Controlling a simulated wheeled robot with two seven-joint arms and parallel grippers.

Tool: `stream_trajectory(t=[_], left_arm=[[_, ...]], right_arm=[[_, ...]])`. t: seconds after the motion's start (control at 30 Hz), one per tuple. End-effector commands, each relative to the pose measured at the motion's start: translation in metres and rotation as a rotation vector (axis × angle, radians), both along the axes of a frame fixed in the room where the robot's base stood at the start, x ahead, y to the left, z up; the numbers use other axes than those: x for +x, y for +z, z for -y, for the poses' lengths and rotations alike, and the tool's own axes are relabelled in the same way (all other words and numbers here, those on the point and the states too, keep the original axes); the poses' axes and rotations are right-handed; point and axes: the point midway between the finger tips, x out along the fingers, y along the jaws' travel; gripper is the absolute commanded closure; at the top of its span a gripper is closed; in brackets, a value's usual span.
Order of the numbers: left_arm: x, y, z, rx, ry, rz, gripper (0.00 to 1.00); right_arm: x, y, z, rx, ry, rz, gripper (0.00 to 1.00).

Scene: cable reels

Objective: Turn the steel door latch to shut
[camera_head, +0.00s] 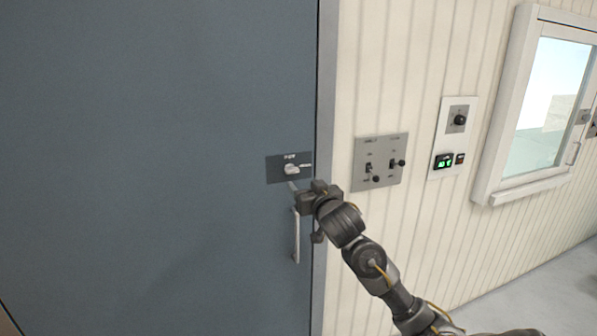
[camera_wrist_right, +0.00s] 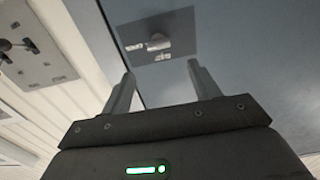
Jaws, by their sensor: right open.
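The steel door latch (camera_head: 292,170) is a small light-metal turn piece on a dark plate (camera_head: 273,172) fixed to the blue-grey door (camera_head: 180,120), near its right edge. In the right wrist view the latch (camera_wrist_right: 158,42) shows ahead of the fingertips, with small white labels on the plate around it. My right gripper (camera_head: 293,187) is just below the latch in the head view. In the wrist view its two fingers (camera_wrist_right: 160,68) are spread with nothing between them, apart from the latch. My left gripper is not in view.
A vertical pull handle (camera_head: 296,236) is on the door below the latch, close to my right arm. A switch panel (camera_head: 380,162), a control panel with a green display (camera_head: 444,161) and a window (camera_head: 550,105) are on the cream wall to the right.

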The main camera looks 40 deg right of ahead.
Motion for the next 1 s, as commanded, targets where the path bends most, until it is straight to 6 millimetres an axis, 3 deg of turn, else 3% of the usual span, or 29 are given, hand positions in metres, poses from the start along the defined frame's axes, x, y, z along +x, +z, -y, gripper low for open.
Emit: stream_trajectory(t=[0.53, 0.7, 1.0], left_arm=[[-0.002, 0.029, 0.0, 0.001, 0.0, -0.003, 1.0], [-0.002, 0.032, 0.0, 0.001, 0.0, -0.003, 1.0], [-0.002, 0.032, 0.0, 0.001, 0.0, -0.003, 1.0]], right_arm=[[0.081, 0.002, 0.035, -0.003, -0.008, -0.002, 0.39], [0.092, 0.001, 0.038, -0.003, -0.008, -0.001, 0.39], [0.094, -0.001, 0.039, -0.004, -0.007, -0.001, 0.39]])
